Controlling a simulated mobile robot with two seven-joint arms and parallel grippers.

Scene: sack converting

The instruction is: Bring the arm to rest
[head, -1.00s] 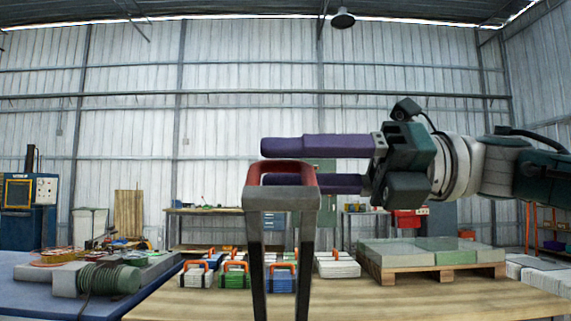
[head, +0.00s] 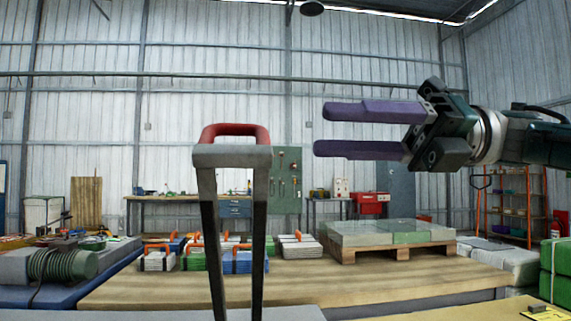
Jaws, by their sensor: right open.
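My right gripper (head: 320,130) comes in from the right, high above the wooden table (head: 330,282). Its two purple fingers point left and stand apart, with nothing between them. The fingertips are to the right of a red-topped grey metal stand (head: 232,152) in the foreground and look clear of it. My left gripper does not show.
Several strapped sack bundles with orange handles (head: 195,258) sit on the table. A wooden pallet (head: 392,252) bears grey and green stacks. A coil of green cable (head: 62,264) lies at the left. Green bales (head: 556,272) stand at the far right. The air around the gripper is clear.

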